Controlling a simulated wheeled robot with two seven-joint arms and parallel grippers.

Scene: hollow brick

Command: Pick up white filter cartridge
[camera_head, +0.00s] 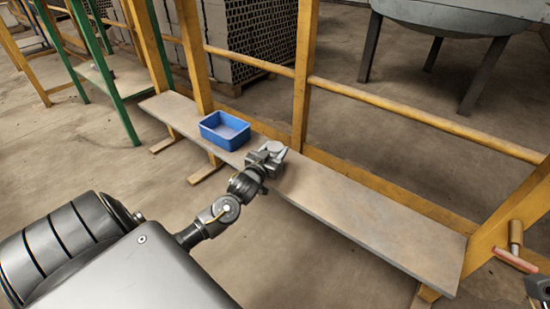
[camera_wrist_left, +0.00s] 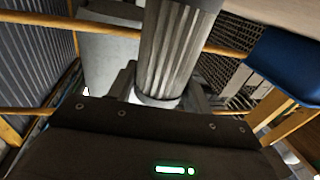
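The white filter cartridge shows in the head view as a pale round end (camera_head: 275,149) at my left gripper (camera_head: 266,158), over the middle of the plank. In the left wrist view the cartridge is a ribbed, greyish-white cylinder (camera_wrist_left: 172,45) with a white end ring near the palm. The left gripper's fingers (camera_wrist_left: 163,90) stand on both sides of it, close to its sides. I cannot tell whether they press on it, or whether it rests on the plank. A dark part of my right gripper (camera_head: 540,290) shows at the lower right edge of the head view; its fingers are unclear.
A blue bin (camera_head: 207,135) stands on the plank (camera_head: 360,212), left of the gripper; it also shows in the wrist view (camera_wrist_left: 290,65). Yellow posts and rails (camera_head: 301,75) rise behind. A pinkish handle (camera_head: 515,261) juts out at right. The plank's right half is clear.

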